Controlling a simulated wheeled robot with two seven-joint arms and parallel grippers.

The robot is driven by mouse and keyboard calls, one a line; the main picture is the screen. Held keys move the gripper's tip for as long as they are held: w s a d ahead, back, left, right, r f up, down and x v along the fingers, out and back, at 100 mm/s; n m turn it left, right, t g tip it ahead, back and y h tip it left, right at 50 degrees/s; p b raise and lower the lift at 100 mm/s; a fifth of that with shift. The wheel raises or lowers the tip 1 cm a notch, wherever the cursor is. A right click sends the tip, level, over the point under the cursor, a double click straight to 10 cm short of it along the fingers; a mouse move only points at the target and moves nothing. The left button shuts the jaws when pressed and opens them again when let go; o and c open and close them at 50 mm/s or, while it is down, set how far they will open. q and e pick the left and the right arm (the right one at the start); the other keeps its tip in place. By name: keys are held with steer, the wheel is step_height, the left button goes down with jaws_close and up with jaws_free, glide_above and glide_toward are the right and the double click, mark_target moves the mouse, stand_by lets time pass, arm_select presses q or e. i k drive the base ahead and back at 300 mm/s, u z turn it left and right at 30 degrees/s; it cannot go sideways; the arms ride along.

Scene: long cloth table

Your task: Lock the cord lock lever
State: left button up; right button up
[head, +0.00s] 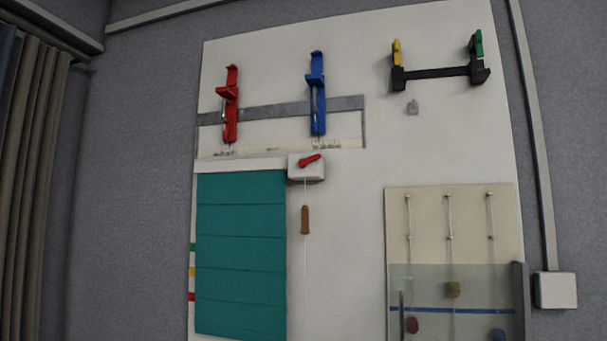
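The cord lock (306,174) is a small white box on the white wall board, at the top right corner of the teal blind. Its red lever (309,160) lies across the upper face, tilted with its right end higher. A thin cord hangs straight down from the box and carries a brown wooden handle (305,220). The teal blind (240,250) hangs to the left with several horizontal fold lines. Neither of my grippers shows in the head view.
Above are a red clamp-like lever (230,110) and a blue one (318,100) on a grey strip. A black bar (436,72) with yellow and green ends is upper right. A cream panel (430,225) with rods and coloured knobs is lower right. The board around the handle is clear.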

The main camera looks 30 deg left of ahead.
mark_target(302, 163)
steer(key=k, duration=0.7)
steer(key=u, duration=0.25)
steer(key=i, duration=0.55)
steer(key=u, duration=0.85)
steer(key=i, duration=0.6)
steer(key=u, duration=0.2)
